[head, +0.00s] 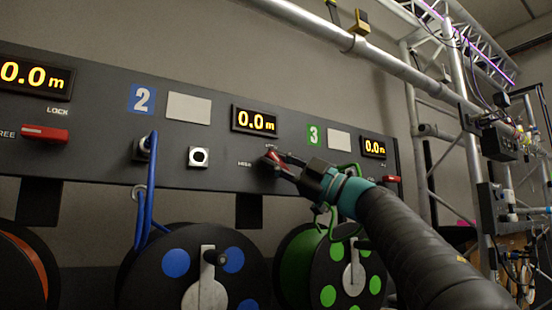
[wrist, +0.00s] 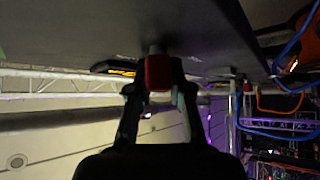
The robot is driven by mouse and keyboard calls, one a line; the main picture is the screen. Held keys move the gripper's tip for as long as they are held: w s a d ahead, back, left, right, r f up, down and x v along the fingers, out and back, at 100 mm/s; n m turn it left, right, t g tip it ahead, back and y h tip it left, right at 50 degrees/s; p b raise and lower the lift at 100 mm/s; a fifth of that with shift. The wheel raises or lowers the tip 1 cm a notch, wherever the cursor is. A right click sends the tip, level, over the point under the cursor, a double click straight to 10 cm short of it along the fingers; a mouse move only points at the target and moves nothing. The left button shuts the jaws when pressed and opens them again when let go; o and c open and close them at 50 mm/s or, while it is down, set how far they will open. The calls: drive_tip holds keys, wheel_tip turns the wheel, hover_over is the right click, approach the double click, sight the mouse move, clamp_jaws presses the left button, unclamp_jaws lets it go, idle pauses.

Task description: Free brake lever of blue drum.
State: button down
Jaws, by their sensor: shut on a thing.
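The blue drum (head: 190,275) hangs at lower centre in the head view, with blue discs on its black face and a pale crank arm. Its red brake lever (head: 271,157) is on the dark panel below the middle display, right of the "FREE" label. My gripper (head: 284,165) is shut on this lever, and its fingers partly hide it. In the wrist view the red lever (wrist: 158,72) stands between the two fingers of my gripper (wrist: 160,85). The lever's exact angle is hard to tell.
The panel (head: 225,175) carries a blue "2" sign (head: 143,98) and a green "3" sign (head: 315,135). Another red lever (head: 45,134) is at left. Blue cable (head: 150,190) runs up from the blue drum. Metal truss (head: 465,130) stands at right.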

drive_tip(key=shift+f+n+g+h, duration=0.15)
drive_tip(key=shift+n+g+h, duration=0.55)
drive_tip(key=shift+n+g, duration=0.8)
drive_tip(key=shift+a+n+h, duration=0.1)
drive_tip(key=shift+n+h, duration=0.2)
drive_tip(key=shift+n, duration=0.4)
drive_tip(key=shift+s, duration=0.1)
drive_tip(key=c, duration=1.1)
unclamp_jaws()
drive_tip(key=v, duration=1.2)
drive_tip(key=shift+f, duration=0.15)
